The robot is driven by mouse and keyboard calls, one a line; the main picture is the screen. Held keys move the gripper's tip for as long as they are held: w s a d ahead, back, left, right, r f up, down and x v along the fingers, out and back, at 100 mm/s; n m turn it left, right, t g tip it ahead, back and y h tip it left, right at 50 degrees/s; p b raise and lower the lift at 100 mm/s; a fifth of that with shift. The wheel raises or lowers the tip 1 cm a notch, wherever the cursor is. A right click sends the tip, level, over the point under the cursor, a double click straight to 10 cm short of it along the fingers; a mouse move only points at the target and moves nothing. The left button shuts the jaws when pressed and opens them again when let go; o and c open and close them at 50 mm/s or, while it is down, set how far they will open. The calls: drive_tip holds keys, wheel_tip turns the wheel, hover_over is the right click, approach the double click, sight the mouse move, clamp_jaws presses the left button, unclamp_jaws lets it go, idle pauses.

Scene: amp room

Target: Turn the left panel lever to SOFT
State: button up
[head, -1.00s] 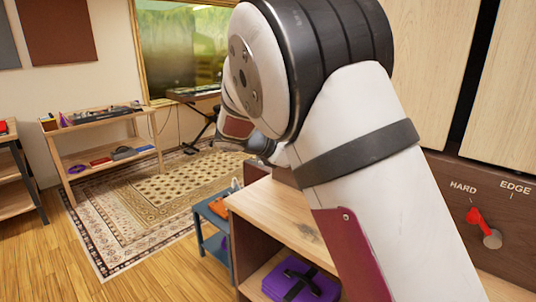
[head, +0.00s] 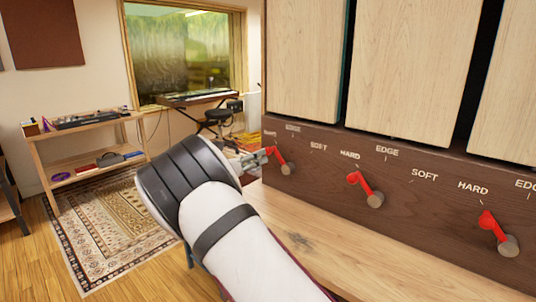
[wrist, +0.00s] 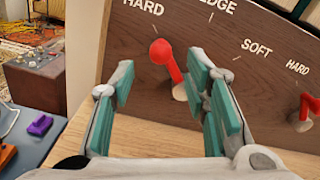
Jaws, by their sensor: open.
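The left panel lever (head: 279,156) is red on a grey round pivot, low on the brown panel strip (head: 330,188). It tilts up and left toward HARD; EDGE is above and SOFT (head: 318,146) lies to its right. In the wrist view the lever (wrist: 172,66) shows between the finger pads, its knob pointing toward HARD. My gripper (wrist: 162,74) is open, with teal pads on either side of the lever; I cannot tell whether either touches it. In the head view my gripper (head: 254,160) is small and partly hidden by my arm.
Two similar red levers, the middle one (head: 361,187) and the right one (head: 491,226), also tilt toward HARD. A wooden shelf top (head: 320,245) runs below the panel. The wrist view shows a purple block (wrist: 40,124) on a blue-grey surface at lower left.

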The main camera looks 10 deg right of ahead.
sight(268, 151)
drive_tip(key=b+x, duration=0.1)
drive_tip(key=x, duration=0.6)
drive_tip(key=shift+w+d, duration=0.15)
drive_tip(key=shift+d, duration=0.05)
clamp_jaws()
